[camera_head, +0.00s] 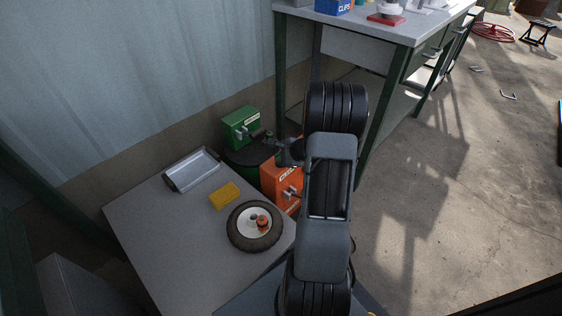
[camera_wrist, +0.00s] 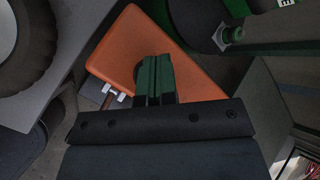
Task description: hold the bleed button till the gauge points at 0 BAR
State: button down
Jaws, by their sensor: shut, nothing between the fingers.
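My gripper (camera_wrist: 154,80) is shut and empty in the wrist view, with its dark green fingers side by side over the flat face of an orange box (camera_wrist: 190,70). I cannot tell whether the fingertips touch it. The head view shows the orange box (camera_head: 275,176) too, partly hidden behind my arm, with a silver fitting on its near side. That silver fitting (camera_wrist: 115,93) is left of the fingers in the wrist view. A green box (camera_head: 241,127) with a pale label sits beyond the orange one. I cannot make out the bleed button or a gauge reading in either view.
A grey table (camera_head: 165,235) carries a metal tray (camera_head: 192,170), a yellow block (camera_head: 224,195) and a black-tyred wheel (camera_head: 240,237). A workbench (camera_head: 405,30) stands behind my arm. Open concrete floor (camera_head: 450,190) lies to the right.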

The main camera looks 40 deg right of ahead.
aim_at(280, 163)
jog(key=shift+r+p, duration=0.3)
jog(key=shift+r, duration=0.35)
jog(key=shift+r, duration=0.1)
jog(key=shift+r+p, duration=1.85)
jog(key=shift+r, duration=0.55)
